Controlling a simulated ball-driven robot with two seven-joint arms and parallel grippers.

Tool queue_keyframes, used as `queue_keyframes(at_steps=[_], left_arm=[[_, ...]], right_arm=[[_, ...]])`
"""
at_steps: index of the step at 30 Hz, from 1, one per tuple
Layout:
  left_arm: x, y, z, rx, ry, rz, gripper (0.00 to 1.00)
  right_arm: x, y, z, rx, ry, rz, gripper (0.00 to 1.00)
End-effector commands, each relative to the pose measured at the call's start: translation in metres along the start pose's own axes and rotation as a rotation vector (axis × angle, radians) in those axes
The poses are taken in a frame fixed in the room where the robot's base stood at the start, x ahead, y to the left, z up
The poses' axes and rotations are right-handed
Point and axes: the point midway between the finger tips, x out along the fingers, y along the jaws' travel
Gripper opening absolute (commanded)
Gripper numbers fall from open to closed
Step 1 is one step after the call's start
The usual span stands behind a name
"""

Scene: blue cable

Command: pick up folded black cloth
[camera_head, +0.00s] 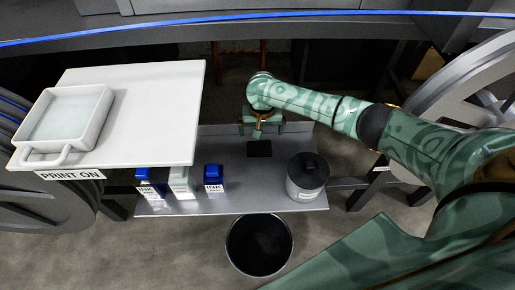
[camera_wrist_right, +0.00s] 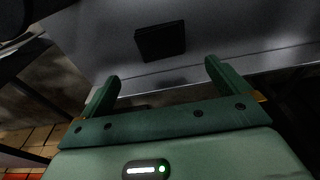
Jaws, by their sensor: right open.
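The folded black cloth (camera_head: 259,149) lies flat on the grey metal shelf, a small dark square. It also shows in the right wrist view (camera_wrist_right: 161,41), ahead of the fingers and a little left of the middle between them. My right gripper (camera_head: 262,129) is over the shelf, just behind the cloth in the head view. In the right wrist view its two green fingers (camera_wrist_right: 163,76) stand wide apart with nothing between them. The cloth and fingers look apart. My left gripper is not in view.
A white table (camera_head: 150,125) with a white tray (camera_head: 106,103) stands left. A black bin (camera_head: 259,245) is in front.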

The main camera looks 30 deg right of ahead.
Motion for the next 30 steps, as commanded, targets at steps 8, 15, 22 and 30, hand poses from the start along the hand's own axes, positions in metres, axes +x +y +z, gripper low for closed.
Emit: queue_keyframes(at_steps=[8,15,22,30], left_arm=[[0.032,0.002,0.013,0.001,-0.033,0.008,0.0],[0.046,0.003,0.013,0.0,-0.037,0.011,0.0],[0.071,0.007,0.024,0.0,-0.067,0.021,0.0],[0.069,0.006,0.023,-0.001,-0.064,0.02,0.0]], right_arm=[[0.051,0.0,0.0,-0.001,-0.001,0.001,1.0],[0.07,-0.002,0.002,-0.002,-0.001,0.001,1.0],[0.106,-0.005,0.005,-0.001,-0.003,0.002,1.0],[0.101,-0.005,0.003,-0.001,0.003,-0.001,0.89]])
